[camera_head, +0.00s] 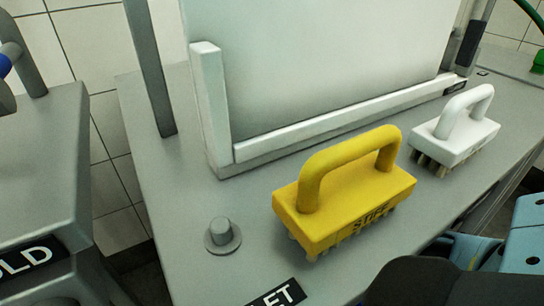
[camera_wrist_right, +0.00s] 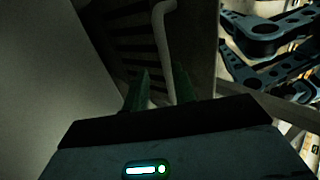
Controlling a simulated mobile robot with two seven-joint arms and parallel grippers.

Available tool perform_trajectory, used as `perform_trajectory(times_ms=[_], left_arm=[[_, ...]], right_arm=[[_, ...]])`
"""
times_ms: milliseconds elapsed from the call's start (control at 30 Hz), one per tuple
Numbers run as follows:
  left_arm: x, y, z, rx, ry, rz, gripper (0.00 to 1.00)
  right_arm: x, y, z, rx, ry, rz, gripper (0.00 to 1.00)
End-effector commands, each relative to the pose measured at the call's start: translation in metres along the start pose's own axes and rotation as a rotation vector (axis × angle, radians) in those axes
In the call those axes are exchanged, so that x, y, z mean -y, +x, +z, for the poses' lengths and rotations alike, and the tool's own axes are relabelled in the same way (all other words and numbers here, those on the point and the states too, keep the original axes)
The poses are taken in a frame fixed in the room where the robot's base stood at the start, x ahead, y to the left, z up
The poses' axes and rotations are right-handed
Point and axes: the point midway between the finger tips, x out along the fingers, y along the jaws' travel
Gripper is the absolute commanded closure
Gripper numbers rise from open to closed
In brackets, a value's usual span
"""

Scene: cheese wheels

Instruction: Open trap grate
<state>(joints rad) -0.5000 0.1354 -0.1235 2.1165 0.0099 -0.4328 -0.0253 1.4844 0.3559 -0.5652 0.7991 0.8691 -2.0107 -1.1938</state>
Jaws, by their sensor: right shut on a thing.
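In the right wrist view, a dark slatted panel (camera_wrist_right: 128,38), which looks like the trap grate, is at the upper left of centre. A pale bent bar (camera_wrist_right: 164,45) runs down beside it and passes between the fingers of my right gripper (camera_wrist_right: 162,92). The gripper is shut on this bar. Whether the bar is joined to the slatted panel is too dark to tell. The head view does not show the grate or the right fingertips. My left gripper is in neither view.
In the head view, a yellow brush (camera_head: 345,190) and a white brush (camera_head: 455,130) stand on a grey metal top (camera_head: 180,240). A white upright panel (camera_head: 310,70) stands behind them. A grey knob (camera_head: 222,235) is at the front left. A pale surface (camera_wrist_right: 50,80) flanks the right gripper.

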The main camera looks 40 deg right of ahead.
Motion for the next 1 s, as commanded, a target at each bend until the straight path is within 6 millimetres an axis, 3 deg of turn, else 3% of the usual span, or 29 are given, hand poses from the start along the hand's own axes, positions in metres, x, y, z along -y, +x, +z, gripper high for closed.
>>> perform_trajectory(times_ms=[33, 633, 667, 767, 1000], left_arm=[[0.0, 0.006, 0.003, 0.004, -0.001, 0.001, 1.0], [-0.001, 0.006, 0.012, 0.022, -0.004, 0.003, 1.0], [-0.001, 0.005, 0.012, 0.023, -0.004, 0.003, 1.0], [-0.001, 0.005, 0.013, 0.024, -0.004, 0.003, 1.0], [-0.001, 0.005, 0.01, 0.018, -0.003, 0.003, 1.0]], right_arm=[[-0.009, 0.022, -0.001, 0.006, 0.005, -0.009, 1.0], [-0.01, 0.018, -0.001, 0.006, 0.005, -0.037, 1.0], [-0.011, 0.018, -0.001, 0.006, 0.005, -0.037, 0.82], [-0.01, 0.017, -0.001, 0.004, 0.005, -0.036, 0.68], [-0.009, 0.012, 0.0, 0.0, 0.005, -0.032, 0.68]])
